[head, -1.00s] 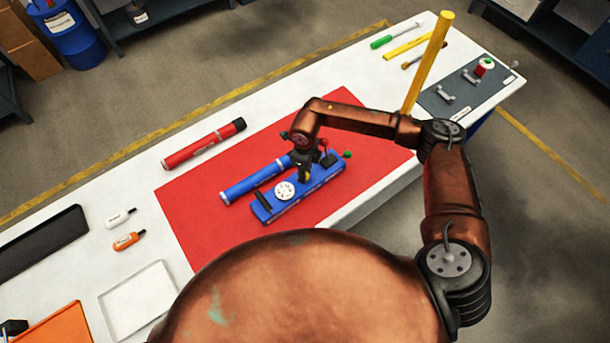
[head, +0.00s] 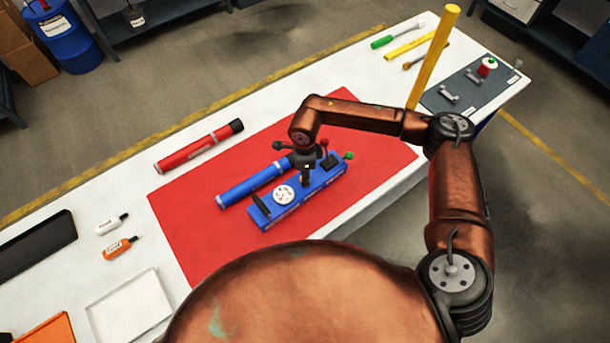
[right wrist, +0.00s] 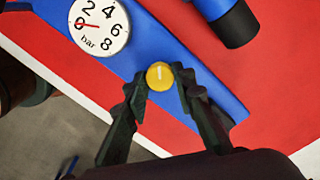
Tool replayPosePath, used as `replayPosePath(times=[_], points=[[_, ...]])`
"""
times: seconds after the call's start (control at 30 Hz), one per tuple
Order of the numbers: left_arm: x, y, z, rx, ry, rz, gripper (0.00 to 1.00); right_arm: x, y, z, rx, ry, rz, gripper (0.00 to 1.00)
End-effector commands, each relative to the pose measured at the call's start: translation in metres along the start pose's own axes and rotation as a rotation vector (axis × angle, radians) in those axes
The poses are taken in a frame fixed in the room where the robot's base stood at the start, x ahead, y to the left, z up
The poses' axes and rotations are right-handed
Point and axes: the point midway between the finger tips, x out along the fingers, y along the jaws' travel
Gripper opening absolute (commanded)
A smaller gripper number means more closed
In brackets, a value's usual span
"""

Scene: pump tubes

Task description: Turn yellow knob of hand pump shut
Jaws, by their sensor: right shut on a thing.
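The blue hand pump (head: 325,183) lies on the red mat, with a round white gauge (head: 284,193) on top. The gauge's red needle points near 0 in the right wrist view (right wrist: 98,25). The yellow knob (right wrist: 159,76) sits on the blue body beside the gauge, and its white mark runs roughly up and down in that view. My right gripper (right wrist: 164,92) is shut on the yellow knob, with one dark finger on each side. In the head view my right gripper (head: 306,176) is over the pump and hides the knob. My left gripper is not in view.
A blue cylinder (head: 252,187) lies close beside the pump on the red mat (head: 190,235). A red cylinder (head: 195,148) lies behind on the white table. A red-topped lever (head: 325,147) and a green-tipped part (head: 347,156) stand near my right gripper.

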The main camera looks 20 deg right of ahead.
Motion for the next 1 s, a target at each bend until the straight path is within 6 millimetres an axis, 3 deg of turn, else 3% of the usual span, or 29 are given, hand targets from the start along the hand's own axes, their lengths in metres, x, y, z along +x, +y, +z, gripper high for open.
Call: replayPosePath(times=[0.3, 0.33, 0.57, 0.87, 1.0], points=[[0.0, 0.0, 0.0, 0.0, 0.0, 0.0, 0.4, -0.001, 0.0, 0.0, -0.001, -0.001, 0.0, 0.0], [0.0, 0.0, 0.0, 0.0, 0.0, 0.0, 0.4, -0.001, 0.0, 0.0, -0.001, -0.001, 0.0, 0.26], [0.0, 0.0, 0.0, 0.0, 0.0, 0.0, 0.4, -0.001, 0.0, 0.0, -0.001, 0.0, 0.0, 0.42], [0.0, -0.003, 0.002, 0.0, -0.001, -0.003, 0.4, -0.002, 0.0, 0.0, 0.0, 0.0, 0.0, 0.42], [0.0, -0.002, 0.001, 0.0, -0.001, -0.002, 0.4, -0.016, 0.0, 0.001, -0.001, -0.002, -0.001, 0.42]])
